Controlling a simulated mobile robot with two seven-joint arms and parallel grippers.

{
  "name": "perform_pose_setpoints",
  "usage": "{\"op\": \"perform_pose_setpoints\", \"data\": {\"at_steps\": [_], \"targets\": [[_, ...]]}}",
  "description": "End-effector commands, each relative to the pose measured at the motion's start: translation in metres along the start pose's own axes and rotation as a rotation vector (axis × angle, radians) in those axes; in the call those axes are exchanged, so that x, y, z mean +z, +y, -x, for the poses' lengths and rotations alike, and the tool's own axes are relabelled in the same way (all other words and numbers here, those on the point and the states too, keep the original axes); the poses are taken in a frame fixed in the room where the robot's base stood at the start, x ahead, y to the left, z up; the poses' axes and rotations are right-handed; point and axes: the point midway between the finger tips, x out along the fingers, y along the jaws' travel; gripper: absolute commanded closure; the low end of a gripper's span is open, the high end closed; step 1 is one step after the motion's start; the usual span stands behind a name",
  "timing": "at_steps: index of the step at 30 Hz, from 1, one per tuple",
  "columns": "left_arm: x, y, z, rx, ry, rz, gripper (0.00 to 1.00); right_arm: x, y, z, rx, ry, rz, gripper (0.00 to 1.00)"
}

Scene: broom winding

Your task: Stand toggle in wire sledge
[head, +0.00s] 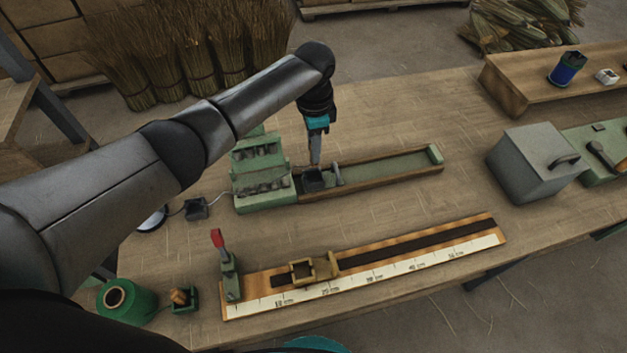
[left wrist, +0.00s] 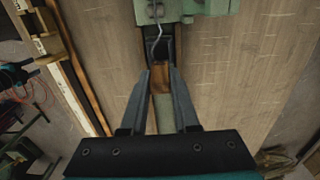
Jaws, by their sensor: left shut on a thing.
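My left gripper (head: 314,163) points down over the green-floored channel, just at the dark wire sledge (head: 313,181) near the channel's left end. In the left wrist view the fingers (left wrist: 160,75) are a little apart, with a brown wooden piece (left wrist: 161,78) between their tips; I take it for the toggle. The dark sledge (left wrist: 158,44) lies just beyond the tips, with a bent wire (left wrist: 156,18) reaching it from the green block. Whether the toggle's lower end touches the sledge is hidden. My right gripper is not in view.
The green stepped block (head: 262,165) stands at the left end of the channel. A ruler board (head: 410,266) with a red-handled clamp (head: 218,240) lies in front. A green spool (head: 127,301) and a small green holder (head: 184,305) stand front left; a grey box (head: 535,160) stands right.

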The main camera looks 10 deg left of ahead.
Motion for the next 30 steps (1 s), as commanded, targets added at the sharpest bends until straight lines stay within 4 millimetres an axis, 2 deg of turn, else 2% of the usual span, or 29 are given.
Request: {"op": "perform_pose_setpoints", "data": {"at_steps": [8, 22, 30], "targets": [[0.001, 0.0, -0.002, 0.0, -0.001, 0.001, 1.0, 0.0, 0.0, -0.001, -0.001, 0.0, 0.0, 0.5], [0.002, 0.0, -0.029, 0.001, -0.002, 0.001, 1.0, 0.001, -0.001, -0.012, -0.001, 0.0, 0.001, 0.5], [0.002, 0.0, -0.03, 0.0, -0.001, 0.001, 1.0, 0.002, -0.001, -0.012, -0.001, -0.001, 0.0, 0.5]]}}
